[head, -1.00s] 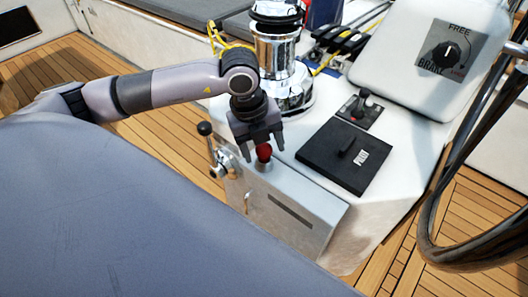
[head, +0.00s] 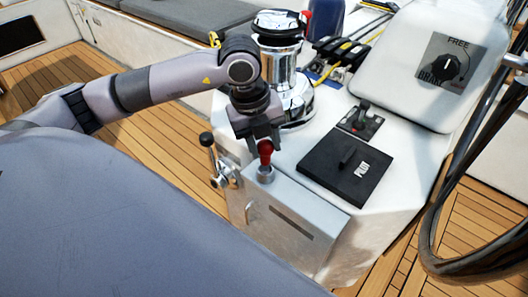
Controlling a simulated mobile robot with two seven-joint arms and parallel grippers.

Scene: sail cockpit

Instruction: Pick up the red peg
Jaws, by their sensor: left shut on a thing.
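The red peg (head: 265,150) has a rounded red head and stands upright at a small metal socket (head: 265,174) on the top edge of the grey metal box (head: 300,222). My left gripper (head: 262,142) is above the box, pointing down, with its fingers closed around the peg's head. The peg's lower part shows below the fingers. Whether its lower end is still in the socket I cannot tell. My right gripper is not in view.
A lever with a black knob (head: 206,139) stands just left of the box. A brake dial (head: 450,62) is at the upper right.

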